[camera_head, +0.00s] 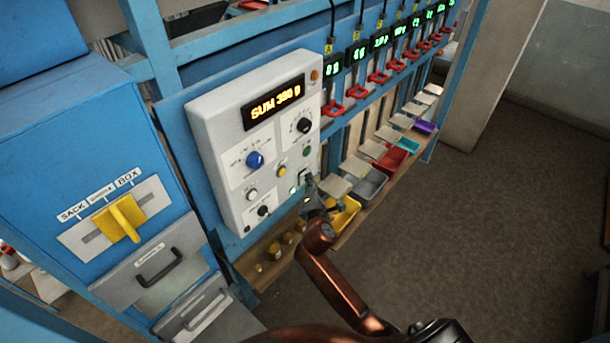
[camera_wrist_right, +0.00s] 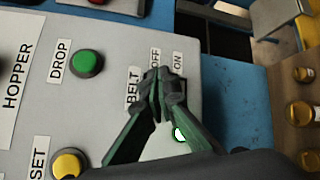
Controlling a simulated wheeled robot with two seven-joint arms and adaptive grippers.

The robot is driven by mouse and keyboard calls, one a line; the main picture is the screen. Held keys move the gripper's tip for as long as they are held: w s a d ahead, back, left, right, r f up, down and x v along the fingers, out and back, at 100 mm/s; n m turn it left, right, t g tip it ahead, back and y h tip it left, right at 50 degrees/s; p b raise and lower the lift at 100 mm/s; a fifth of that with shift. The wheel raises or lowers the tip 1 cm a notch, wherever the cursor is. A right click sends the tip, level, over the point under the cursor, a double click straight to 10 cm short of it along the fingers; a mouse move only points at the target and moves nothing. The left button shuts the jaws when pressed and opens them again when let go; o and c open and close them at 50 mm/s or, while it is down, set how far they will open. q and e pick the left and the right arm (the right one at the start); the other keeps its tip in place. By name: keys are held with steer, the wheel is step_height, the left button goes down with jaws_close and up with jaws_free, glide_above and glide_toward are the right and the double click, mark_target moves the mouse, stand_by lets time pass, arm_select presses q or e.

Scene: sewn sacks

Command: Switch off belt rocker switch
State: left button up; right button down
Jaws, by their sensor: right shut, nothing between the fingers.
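The grey-white control panel (camera_head: 232,118) has an orange display reading SUM with digits. My right gripper (camera_head: 309,180) is at the panel's lower right part. In the right wrist view, the closed fingertips (camera_wrist_right: 160,82) are right beside the BELT label (camera_wrist_right: 133,88), just below the OFF and ON labels (camera_wrist_right: 166,60). They cover the belt rocker switch, so its position is hidden. I cannot tell whether they touch it. A lit green-white lamp (camera_wrist_right: 180,134) shows beside the fingers. The right gripper is shut and empty. My left gripper is not in view.
Near the fingers are a green DROP button (camera_wrist_right: 86,64) and a yellow button (camera_wrist_right: 68,165). A blue knob (camera_head: 254,159) is on the panel's left. A yellow bin (camera_head: 345,215) and several other bins stand on the shelf at right. The floor at right is clear.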

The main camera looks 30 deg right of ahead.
steer(key=shift+w, duration=0.15)
stand_by(0.4)
steer(key=shift+s+d+p, duration=0.25)
steer(key=shift+s+p, duration=0.15)
steer(key=shift+s, duration=0.4)
steer(key=shift+s+d+f+p, duration=0.1)
steer(key=shift+s+d+p, duration=0.15)
steer(key=shift+s, duration=0.5)
steer(key=shift+s+d+f+p, duration=0.2)
steer(key=shift+s+d, duration=0.2)
steer(key=shift+s, duration=0.4)
steer(key=shift+s+d+f+p, duration=0.1)
steer(key=shift+s+d+p, duration=0.15)
steer(key=shift+s, duration=0.5)
